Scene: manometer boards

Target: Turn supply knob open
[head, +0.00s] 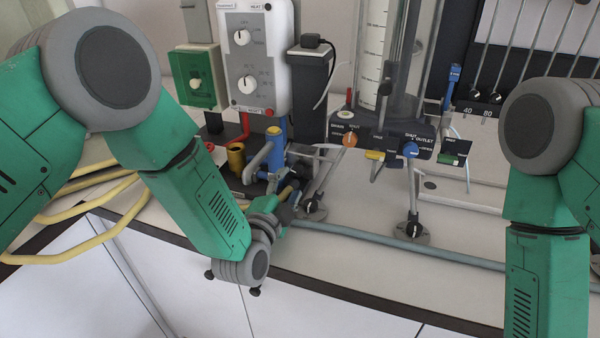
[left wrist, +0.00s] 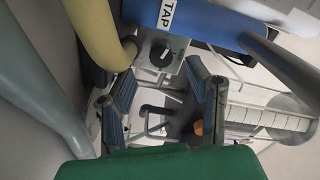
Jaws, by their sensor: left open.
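I cannot read a "supply" label, so I cannot tell for certain which part is the supply knob. A blue upright pipe (head: 276,149) stands on the bench; in the left wrist view a large blue body (left wrist: 205,22) bears a "TAP" label. A black round part (left wrist: 160,54) sits on a grey plate below that label. My left gripper (head: 297,190) is low in front of the blue pipe, partly hidden by its own wrist. In the left wrist view its two fingers (left wrist: 165,95) stand apart with nothing clearly between them. My right gripper is out of view.
A panel with an orange knob (head: 349,139) and a blue knob (head: 410,150) stands behind. Yellow hoses (head: 75,225) lie left. A white control box (head: 245,55) stands behind.

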